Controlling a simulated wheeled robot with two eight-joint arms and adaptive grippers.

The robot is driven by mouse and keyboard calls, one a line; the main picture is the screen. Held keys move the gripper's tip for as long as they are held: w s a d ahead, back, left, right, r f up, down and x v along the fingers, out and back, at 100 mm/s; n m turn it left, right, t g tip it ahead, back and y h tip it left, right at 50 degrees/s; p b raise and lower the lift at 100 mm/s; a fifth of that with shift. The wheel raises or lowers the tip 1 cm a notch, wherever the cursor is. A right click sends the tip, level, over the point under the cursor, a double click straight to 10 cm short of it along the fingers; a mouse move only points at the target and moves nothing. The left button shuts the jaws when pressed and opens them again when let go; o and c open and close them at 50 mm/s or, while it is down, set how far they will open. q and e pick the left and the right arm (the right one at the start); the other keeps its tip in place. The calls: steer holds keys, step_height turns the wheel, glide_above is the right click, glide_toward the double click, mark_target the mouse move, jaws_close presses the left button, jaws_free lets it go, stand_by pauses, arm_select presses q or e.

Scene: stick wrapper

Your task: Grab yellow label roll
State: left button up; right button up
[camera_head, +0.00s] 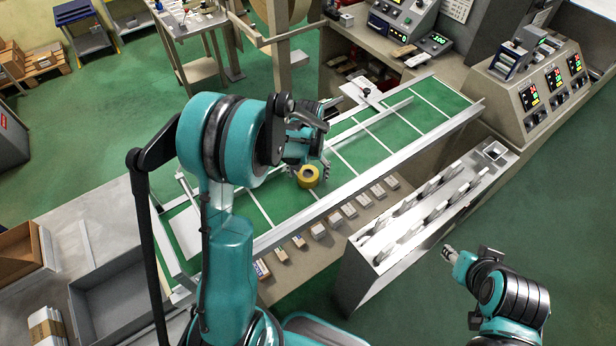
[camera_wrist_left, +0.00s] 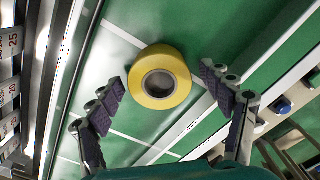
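The yellow label roll (camera_head: 308,181) lies on the green conveyor belt (camera_head: 362,155) in the head view. In the left wrist view the roll (camera_wrist_left: 160,58) shows its round face and grey core, near the middle of the picture. My left gripper (camera_head: 312,168) is just above the roll. In the left wrist view my left gripper (camera_wrist_left: 164,82) is open, one finger on each side of the roll with gaps on both sides. Nothing is held in it. My right gripper (camera_head: 449,254) is at the lower right, away from the belt; its fingers are too small to judge.
A metal rail (camera_head: 350,180) runs along the belt's near edge, with several small labelled blocks (camera_head: 318,230) before it. A metal rack (camera_head: 400,235) stands to the right. The belt right of the roll is largely clear.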

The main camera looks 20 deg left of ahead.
arm_select(q)
steer(key=c, duration=1)
steer(key=shift+o, duration=0.2)
steer(key=shift+r, duration=0.1)
